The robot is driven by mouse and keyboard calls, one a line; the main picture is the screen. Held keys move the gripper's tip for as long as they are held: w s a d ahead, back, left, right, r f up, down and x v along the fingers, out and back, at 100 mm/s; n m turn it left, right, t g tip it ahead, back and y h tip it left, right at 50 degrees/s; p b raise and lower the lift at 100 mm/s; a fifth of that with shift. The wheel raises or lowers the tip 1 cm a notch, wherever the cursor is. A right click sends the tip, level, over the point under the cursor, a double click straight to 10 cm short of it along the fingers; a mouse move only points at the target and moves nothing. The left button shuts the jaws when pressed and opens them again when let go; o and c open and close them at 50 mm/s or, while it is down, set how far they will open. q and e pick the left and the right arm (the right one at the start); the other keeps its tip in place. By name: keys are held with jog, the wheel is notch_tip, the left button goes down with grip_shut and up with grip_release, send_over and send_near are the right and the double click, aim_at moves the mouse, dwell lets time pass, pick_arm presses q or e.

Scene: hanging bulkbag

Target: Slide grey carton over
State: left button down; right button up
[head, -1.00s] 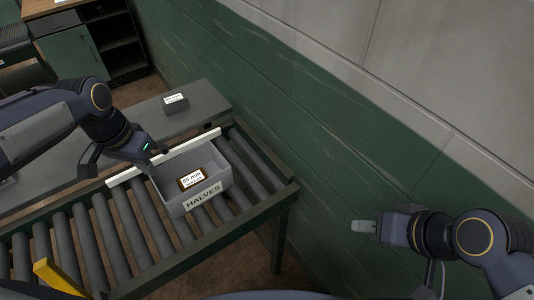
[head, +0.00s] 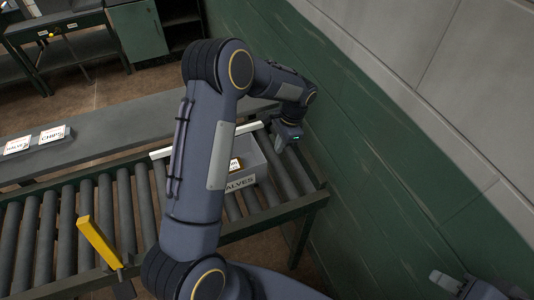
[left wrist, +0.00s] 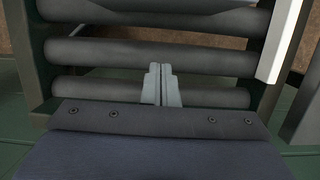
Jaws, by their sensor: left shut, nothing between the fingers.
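A grey open bin (head: 262,158) with a label ending in "ALVES" stands on the roller conveyor, partly covered by my left arm. A brown item with a white label (head: 235,164) lies inside it. My left gripper (head: 278,149) is shut and empty, low at the bin's right side; I cannot tell if it touches the bin. In the left wrist view its fingers (left wrist: 161,84) point over bare rollers. The small grey carton seen earlier on the grey bench is not visible now. My right gripper (head: 446,282) is at the lower right, away from the conveyor.
The conveyor rollers (head: 66,235) run left of the bin, with a yellow stop (head: 98,242) at the front. A green wall (head: 345,140) closes off the right.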

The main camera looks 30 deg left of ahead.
aim_at(268, 161)
pick_arm(q)
jog(key=x, duration=0.3)
jog(key=shift+s+a+f+p, duration=0.15)
jog(key=shift+p, duration=0.2)
jog(key=shift+s+a+p, duration=0.45)
jog(key=shift+s+a, duration=0.4)
jog(key=shift+s, duration=0.1)
jog(key=shift+s+a, duration=0.2)
jog(key=shift+s, duration=0.1)
jog(key=shift+s+a, duration=0.15)
